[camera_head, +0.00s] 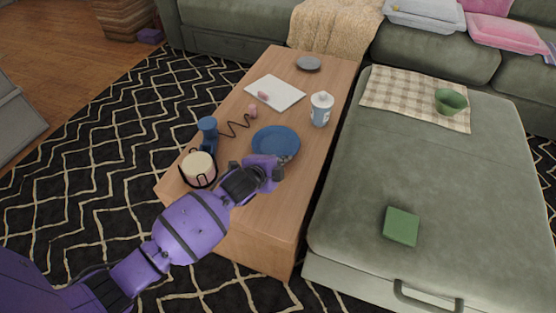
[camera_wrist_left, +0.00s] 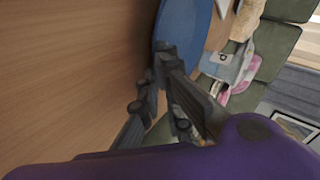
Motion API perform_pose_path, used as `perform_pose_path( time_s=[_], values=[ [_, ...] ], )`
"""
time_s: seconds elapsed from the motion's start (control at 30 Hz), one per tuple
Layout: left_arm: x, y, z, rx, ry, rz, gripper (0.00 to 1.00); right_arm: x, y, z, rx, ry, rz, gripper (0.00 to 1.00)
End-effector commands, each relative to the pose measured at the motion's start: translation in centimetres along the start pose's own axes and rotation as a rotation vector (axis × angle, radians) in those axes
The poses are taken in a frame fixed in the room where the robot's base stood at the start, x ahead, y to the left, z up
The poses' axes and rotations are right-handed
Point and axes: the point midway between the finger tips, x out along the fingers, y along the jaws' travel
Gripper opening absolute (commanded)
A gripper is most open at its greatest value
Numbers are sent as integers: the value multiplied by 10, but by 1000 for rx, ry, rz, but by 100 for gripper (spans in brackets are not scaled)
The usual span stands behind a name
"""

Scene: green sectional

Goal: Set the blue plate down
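The blue plate (camera_head: 276,139) is level over the middle of the wooden coffee table (camera_head: 226,235). I cannot tell whether its underside touches the tabletop or is a little above it. My left gripper (camera_head: 275,165) is at the plate's near rim. In the left wrist view the plate (camera_wrist_left: 183,28) runs into my left gripper (camera_wrist_left: 166,57), whose fingers are closed on its rim. The wood surface lies close beside the fingers there. My right gripper is in neither view.
A white bottle (camera_head: 321,110) stands just right of the plate. A blue corded phone (camera_head: 207,128) and a cream cup-like object (camera_head: 200,168) are left. A white sheet (camera_head: 275,93) and grey dish (camera_head: 308,63) lie farther back. The near right tabletop is clear.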

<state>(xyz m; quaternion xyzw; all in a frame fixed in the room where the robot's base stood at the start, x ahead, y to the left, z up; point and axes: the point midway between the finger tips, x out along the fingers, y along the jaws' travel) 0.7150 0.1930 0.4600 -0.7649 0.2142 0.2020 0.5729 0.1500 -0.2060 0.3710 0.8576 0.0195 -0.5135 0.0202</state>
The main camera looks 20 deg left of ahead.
Motion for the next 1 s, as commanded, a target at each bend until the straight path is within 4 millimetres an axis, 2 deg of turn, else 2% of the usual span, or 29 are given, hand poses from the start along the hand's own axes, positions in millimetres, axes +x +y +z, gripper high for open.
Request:
perform_pose_path(
  time_s=[0.07,0.1,0.23,0.27,0.67,0.77,1.0],
  values=[
    [1,1,0,0,0,0,0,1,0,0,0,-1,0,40],
    [1,1,0,0,0,0,8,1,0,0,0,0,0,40],
    [1,1,0,0,0,0,25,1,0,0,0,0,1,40],
    [1,1,0,0,0,0,27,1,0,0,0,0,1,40],
    [-3,2,1,0,0,2,27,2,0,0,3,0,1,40],
    [-14,3,1,0,0,2,27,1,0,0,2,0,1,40],
    [-65,2,0,1,2,0,27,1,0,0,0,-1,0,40]
  ],
)
